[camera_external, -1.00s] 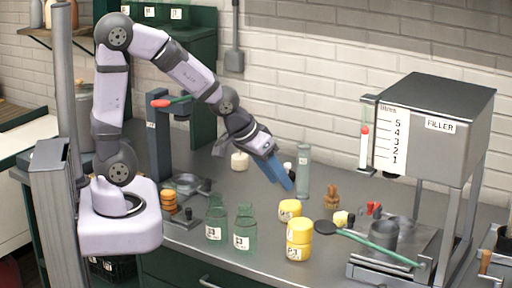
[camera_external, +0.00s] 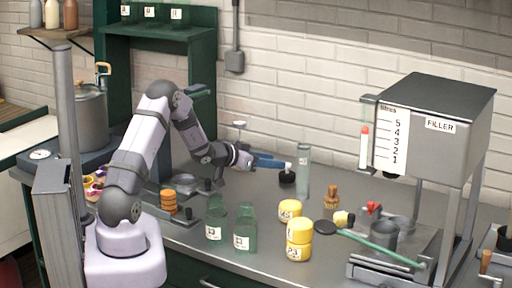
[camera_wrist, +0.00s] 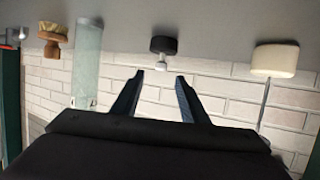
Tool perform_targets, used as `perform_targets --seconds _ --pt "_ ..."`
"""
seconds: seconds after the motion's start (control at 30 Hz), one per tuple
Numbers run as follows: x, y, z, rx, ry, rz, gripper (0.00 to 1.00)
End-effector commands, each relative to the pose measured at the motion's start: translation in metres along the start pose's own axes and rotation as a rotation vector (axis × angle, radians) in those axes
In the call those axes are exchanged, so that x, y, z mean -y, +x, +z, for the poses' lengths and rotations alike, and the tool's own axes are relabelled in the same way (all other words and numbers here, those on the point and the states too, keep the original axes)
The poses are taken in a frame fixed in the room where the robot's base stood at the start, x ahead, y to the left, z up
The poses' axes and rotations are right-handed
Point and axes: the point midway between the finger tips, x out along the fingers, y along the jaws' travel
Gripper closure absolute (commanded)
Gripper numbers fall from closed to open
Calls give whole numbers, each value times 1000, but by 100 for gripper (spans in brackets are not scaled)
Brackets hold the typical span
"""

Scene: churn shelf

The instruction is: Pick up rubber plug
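A short black round piece with a white knob on top (camera_external: 287,178), which looks like the rubber plug, stands upright on the grey bench in front of the clear cylinder. In the wrist view, which is upside down, the black piece (camera_wrist: 164,46) is just past my fingertips, with its white knob lined up near the gap. My gripper (camera_external: 284,163) is low and nearly level, pointing right at the knob. In the wrist view its blue fingers (camera_wrist: 160,75) are apart with nothing seen between them. I cannot tell whether a finger touches the knob.
A clear cylinder (camera_external: 303,172) stands close behind right. A cream block with a thin rod (camera_wrist: 275,60) is beside my gripper. A wooden brush (camera_external: 331,197), yellow jars (camera_external: 299,240) and green bottles (camera_external: 245,230) stand nearer the front. The filler (camera_external: 432,125) is at right.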

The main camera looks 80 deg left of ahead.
Motion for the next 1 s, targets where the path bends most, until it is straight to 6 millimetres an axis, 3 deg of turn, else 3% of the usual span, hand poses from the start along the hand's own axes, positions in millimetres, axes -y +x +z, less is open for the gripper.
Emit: perform_targets --seconds 0.67,1.0 --pt "0 24 0 -1 -3 1 60" --pt "2 55 2 0 -3 2 60"
